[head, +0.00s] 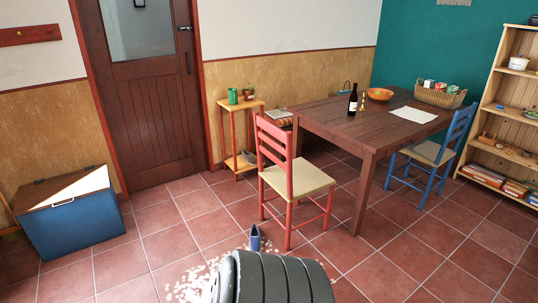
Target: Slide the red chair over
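The red chair (276,148) stands upright on the tiled floor near the middle of the head view. It has a red ladder back, red legs and a pale seat (300,178). It is at the left end of the dark wooden table (345,122), with its backrest on the side away from the table. Neither of my grippers is in view, so nothing of mine is seen touching the chair.
A blue chair (440,152) stands at the table's right side. A small plant stand (241,107) is behind the red chair. A blue chest (75,222) is at left, a shelf (500,105) at right. White bits (188,285) and a blue object (255,238) lie in front.

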